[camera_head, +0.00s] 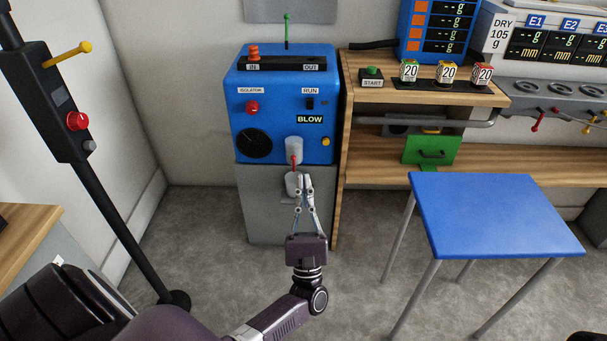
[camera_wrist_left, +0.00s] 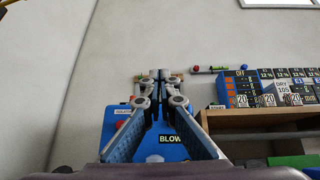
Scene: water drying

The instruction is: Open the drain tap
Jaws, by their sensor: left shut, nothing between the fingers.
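The blue machine (camera_head: 270,140) stands on a grey base cabinet (camera_head: 262,205) against the wall. Low on its right front, under the BLOW label, is a pale cylinder (camera_head: 293,145) with a small red lever (camera_head: 294,161), which looks like the drain tap. A second pale cylinder (camera_head: 291,184) sits below it, partly behind my fingers. My left gripper (camera_head: 304,177) is shut and empty, its tips pointing up just right of and below the red lever. I cannot tell whether they touch it. In the left wrist view my fingers (camera_wrist_left: 160,76) are together, with the blue machine (camera_wrist_left: 111,127) behind; the lever is hidden there.
A wooden bench (camera_head: 368,92) with a green START button (camera_head: 372,71) and several small labelled containers stands to the right. A blue table (camera_head: 500,215) is at the front right. A black post (camera_head: 105,210) stands at the left. Grey floor is clear between them.

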